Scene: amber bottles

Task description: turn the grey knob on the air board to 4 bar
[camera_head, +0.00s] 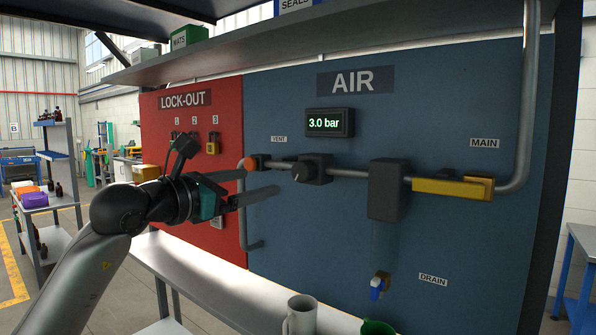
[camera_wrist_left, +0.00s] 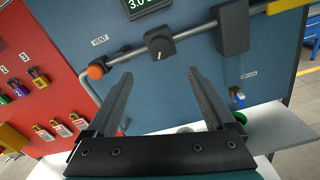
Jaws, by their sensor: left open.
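The grey knob (camera_head: 312,169) is a dark, blocky knob on the pipe of the blue air board (camera_head: 460,230), below the display (camera_head: 330,122), which reads 3.0 bar. A small pale mark shows on the knob's face. It also shows in the left wrist view (camera_wrist_left: 160,46), beyond the fingertips. My left gripper (camera_head: 263,181) is open and empty, to the left of the knob and apart from it. In the left wrist view, its two fingers (camera_wrist_left: 158,68) point toward the board, with the knob ahead between their tips. My right gripper is not in view.
An orange vent knob (camera_head: 248,164) sits left of the grey knob. A dark block (camera_head: 388,190) and yellow main handle (camera_head: 452,187) are to the right. A blue drain tap (camera_head: 378,287) is below. A red lock-out board (camera_head: 215,120) holds padlocks. A mug (camera_head: 300,316) stands below.

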